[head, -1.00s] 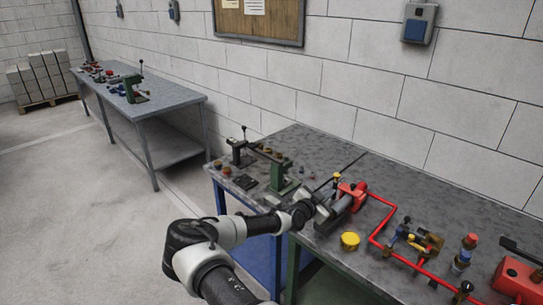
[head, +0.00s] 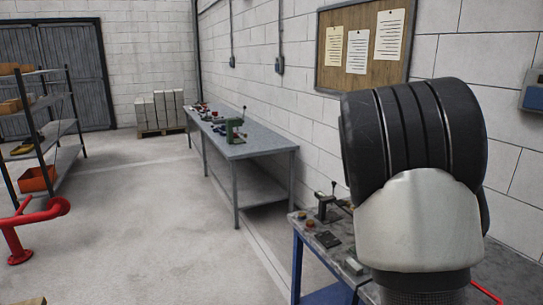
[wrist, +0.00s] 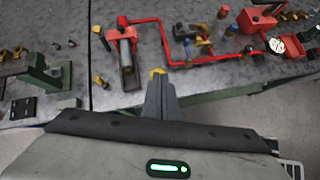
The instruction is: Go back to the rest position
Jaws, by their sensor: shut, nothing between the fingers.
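In the wrist view my gripper (wrist: 160,92) shows as grey fingers together, with nothing held between them. It is in front of the workbench (wrist: 92,65) edge, with a yellow part (wrist: 157,71) partly hidden behind the fingertips. In the head view my arm, a black and white link, rises large at the right and hides most of the near bench. My gripper is not visible in the head view.
A second grey table (head: 245,147) stands along the wall with a green vise (head: 233,130). Shelving (head: 50,130) and a red pipe stand (head: 22,235) are at the left. The concrete floor between is clear. A corkboard (head: 362,45) hangs on the wall.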

